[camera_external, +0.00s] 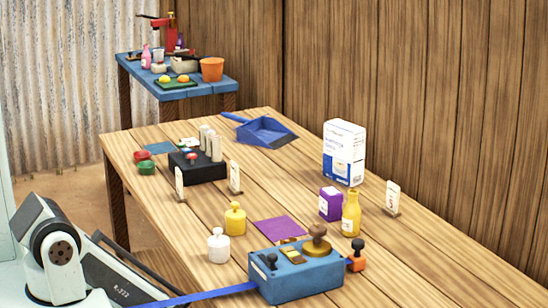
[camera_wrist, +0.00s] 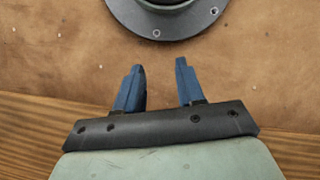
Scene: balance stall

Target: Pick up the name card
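Several small white cards stand upright in wooden bases on the table in the external view. One card (camera_external: 180,183) is at the front left of a black box, another card (camera_external: 235,176) is to its right, and a third card (camera_external: 392,195) with a dark mark is at the right. I cannot tell which is the name card, as the print is too small. My gripper (camera_wrist: 160,82) shows in the wrist view with its two blue fingers apart and nothing between them. It is away from the cards, and no card shows in that view.
The wooden table (camera_external: 290,190) also bears a blue box (camera_external: 300,278) with stamps, yellow (camera_external: 235,220) and white (camera_external: 218,246) weights, a yellow bottle (camera_external: 351,214), a purple box (camera_external: 330,204), a white carton (camera_external: 343,152) and a blue dustpan (camera_external: 266,132). A blue side table (camera_external: 215,82) stands behind.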

